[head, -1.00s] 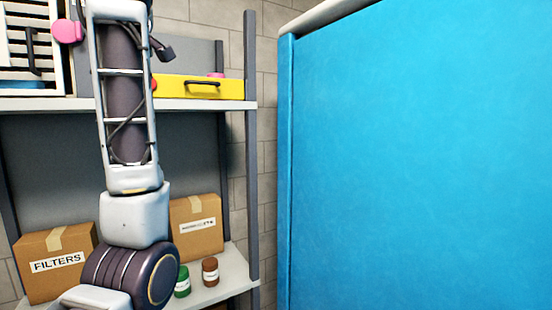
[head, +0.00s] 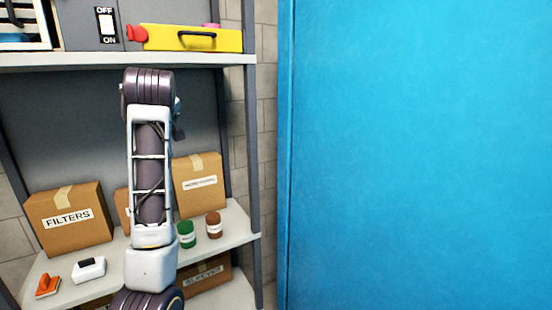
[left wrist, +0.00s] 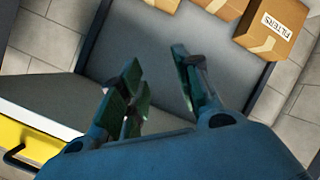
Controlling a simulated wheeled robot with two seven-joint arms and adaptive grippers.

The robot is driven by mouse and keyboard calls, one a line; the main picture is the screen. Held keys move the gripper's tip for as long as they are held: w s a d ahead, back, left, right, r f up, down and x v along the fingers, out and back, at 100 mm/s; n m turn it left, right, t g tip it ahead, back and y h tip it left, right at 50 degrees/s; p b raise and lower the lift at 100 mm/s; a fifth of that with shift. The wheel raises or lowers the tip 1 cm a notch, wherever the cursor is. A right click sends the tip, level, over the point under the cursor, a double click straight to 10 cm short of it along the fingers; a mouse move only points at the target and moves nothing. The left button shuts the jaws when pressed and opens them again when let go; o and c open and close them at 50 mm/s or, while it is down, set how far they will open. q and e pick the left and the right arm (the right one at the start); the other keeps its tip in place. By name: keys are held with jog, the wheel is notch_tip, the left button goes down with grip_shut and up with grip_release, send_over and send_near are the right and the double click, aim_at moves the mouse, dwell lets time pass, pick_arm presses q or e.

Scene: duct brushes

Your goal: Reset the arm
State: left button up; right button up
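My arm (head: 150,180) rises in front of the shelf rack in the head view. Its upper joint is just below the upper shelf, and no gripper shows there. In the left wrist view my left gripper (left wrist: 162,92) has its green-dark fingers spread apart with nothing between them. Behind the fingers is the grey back panel of the rack, seen tilted. My right gripper is in neither view.
The upper shelf (head: 200,60) holds a yellow case (head: 193,39) and a grey switch box (head: 85,28). The lower shelf holds a FILTERS box (head: 68,220), other cartons, a green jar (head: 187,233) and a brown jar (head: 214,225). A large blue panel (head: 420,150) fills the right.

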pick_arm(q)
jog(key=s+d+f+m+g+h, duration=0.1)
jog(key=s+f+m, duration=0.2)
jog(key=f, duration=0.9)
jog(key=s+d+f+m+g+h, duration=0.1)
jog(key=s+f+m+g, duration=0.15)
jog(key=f, duration=1.05)
jog(key=s+f+m+h, duration=0.1)
jog(key=s+f+m, duration=0.2)
jog(key=f, duration=0.9)
jog(key=s+d+f+m+g+h, duration=0.1)
jog(key=s+d+f+m+g, duration=0.25)
jog(key=s+f, duration=0.85)
jog(key=s+d+f+m+g+h, duration=0.2)
jog(key=s+f+m, duration=0.2)
jog(key=s+f, duration=0.75)
jog(key=s+f+g+b, duration=0.1)
jog(key=s+f, duration=0.2)
jog(key=f, duration=1.3)
jog(key=s+f, duration=0.4)
jog(key=f, duration=1.2)
jog(key=s+a+f, duration=0.2)
jog(key=s+f, duration=0.8)
jog(key=s+a+f+g+b, duration=0.1)
jog(key=s+a+f, duration=0.1)
jog(key=s+f, duration=0.8)
jog(key=shift+s+y, duration=0.3)
jog(key=shift+s, duration=0.45)
